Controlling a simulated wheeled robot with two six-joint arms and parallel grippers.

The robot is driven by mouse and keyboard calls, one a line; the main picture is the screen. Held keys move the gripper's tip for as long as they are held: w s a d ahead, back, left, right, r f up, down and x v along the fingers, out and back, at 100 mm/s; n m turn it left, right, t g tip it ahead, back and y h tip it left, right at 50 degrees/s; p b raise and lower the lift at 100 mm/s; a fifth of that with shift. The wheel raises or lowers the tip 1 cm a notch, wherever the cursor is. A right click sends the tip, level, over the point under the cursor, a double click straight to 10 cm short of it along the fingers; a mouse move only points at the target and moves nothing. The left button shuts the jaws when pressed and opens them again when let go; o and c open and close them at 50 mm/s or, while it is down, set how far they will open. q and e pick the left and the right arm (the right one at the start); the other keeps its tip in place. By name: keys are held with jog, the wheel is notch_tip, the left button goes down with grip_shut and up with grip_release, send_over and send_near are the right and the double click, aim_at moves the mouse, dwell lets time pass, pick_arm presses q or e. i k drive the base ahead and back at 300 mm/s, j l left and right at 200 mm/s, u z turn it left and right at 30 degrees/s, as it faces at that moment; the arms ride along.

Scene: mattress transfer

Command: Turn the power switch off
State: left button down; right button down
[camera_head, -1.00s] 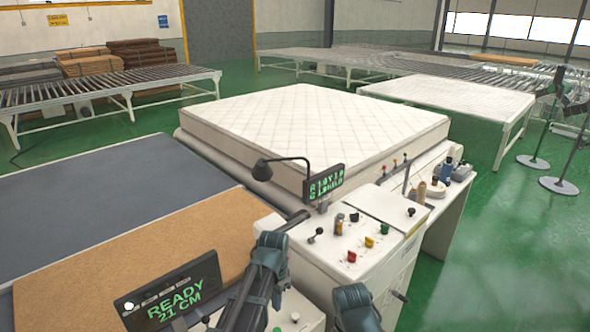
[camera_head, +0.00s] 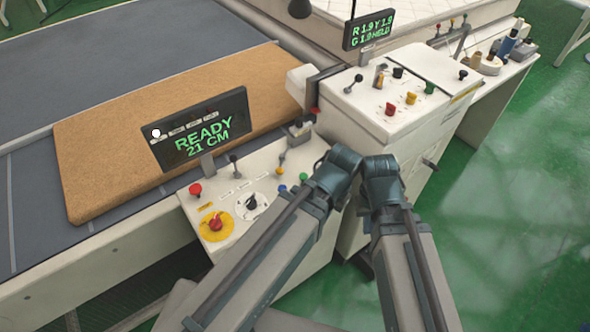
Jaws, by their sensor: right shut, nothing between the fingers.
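A white control panel (camera_head: 268,177) carries a black rotary knob (camera_head: 252,202) on a white disc, a red mushroom button (camera_head: 216,222) on a yellow disc, a red-topped lever (camera_head: 195,189) and black-topped levers. I cannot tell which control is the power switch. My right arm comes up from the bottom, and its dark teal end, with my right gripper (camera_head: 380,168), is to the right of this panel. The right gripper is shut and empty; its fingertips are hard to make out. My left arm crosses the panel's right part; its gripper fingers are hidden.
A black display (camera_head: 204,129) reads READY 21 CM, before a brown board (camera_head: 100,165) on a grey conveyor (camera_head: 60,85). A second white cabinet (camera_head: 370,117) has coloured knobs and a display (camera_head: 369,29). Bottles and spools stand at upper right. Green floor (camera_head: 500,220) is clear at right.

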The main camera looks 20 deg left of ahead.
aim_at(215, 224)
jog(key=j+u, duration=0.15)
jog(key=u, duration=1.3)
jog(key=i+l, duration=0.05)
